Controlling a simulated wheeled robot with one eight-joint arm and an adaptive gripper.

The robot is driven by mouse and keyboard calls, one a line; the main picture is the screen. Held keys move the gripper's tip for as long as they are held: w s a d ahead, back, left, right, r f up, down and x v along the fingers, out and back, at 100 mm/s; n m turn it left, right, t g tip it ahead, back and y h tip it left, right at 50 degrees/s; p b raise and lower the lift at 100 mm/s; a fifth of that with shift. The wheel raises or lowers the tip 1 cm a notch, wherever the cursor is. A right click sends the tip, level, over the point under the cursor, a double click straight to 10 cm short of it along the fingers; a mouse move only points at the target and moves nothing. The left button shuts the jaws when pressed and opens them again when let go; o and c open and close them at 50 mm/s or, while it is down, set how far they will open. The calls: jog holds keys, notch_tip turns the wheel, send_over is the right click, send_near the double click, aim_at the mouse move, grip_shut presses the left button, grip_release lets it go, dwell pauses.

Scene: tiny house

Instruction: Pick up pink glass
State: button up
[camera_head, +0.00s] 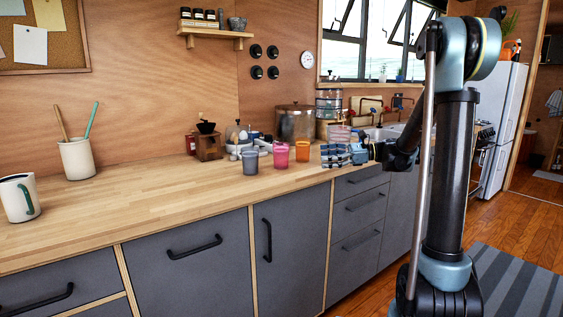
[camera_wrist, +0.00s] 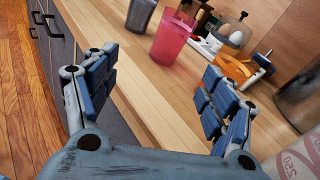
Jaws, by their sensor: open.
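The pink glass (camera_head: 281,155) stands upright on the wooden counter in the head view, between a grey-blue glass and an orange glass. It also shows in the wrist view (camera_wrist: 172,42), near the top, ahead of my gripper. My gripper (camera_head: 325,156) is low over the counter, to the right of the orange glass in the head view. In the wrist view my gripper (camera_wrist: 160,72) is open. Its two blue-padded fingers are spread wide with only bare counter between them, and it is apart from the pink glass.
The grey-blue glass (camera_head: 250,162) and orange glass (camera_head: 302,151) flank the pink glass. A large pot (camera_head: 295,123) and a brown grinder (camera_head: 207,144) stand behind. An orange object (camera_wrist: 232,68) is beyond my right finger in the wrist view. The counter's left middle is clear.

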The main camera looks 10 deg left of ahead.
aim_at(288, 152)
jog(key=shift+w+a+r+m+g+y, duration=0.1)
jog(key=shift+w+a+m+g+y, duration=0.15)
jog(key=shift+w, duration=0.35)
jog(key=shift+w+a+r+m+g+y, duration=0.15)
jog(key=shift+w+m+y, duration=0.15)
jog(key=shift+w, duration=0.3)
jog(key=shift+a, duration=0.1)
jog(key=a, duration=0.5)
jog(key=s+a, duration=0.1)
jog(key=a, duration=0.5)
jog(key=s+a, duration=0.1)
jog(key=a, duration=0.5)
jog(key=shift+s, duration=0.1)
jog(key=shift+c, duration=0.6)
jog(key=c, duration=1.1)
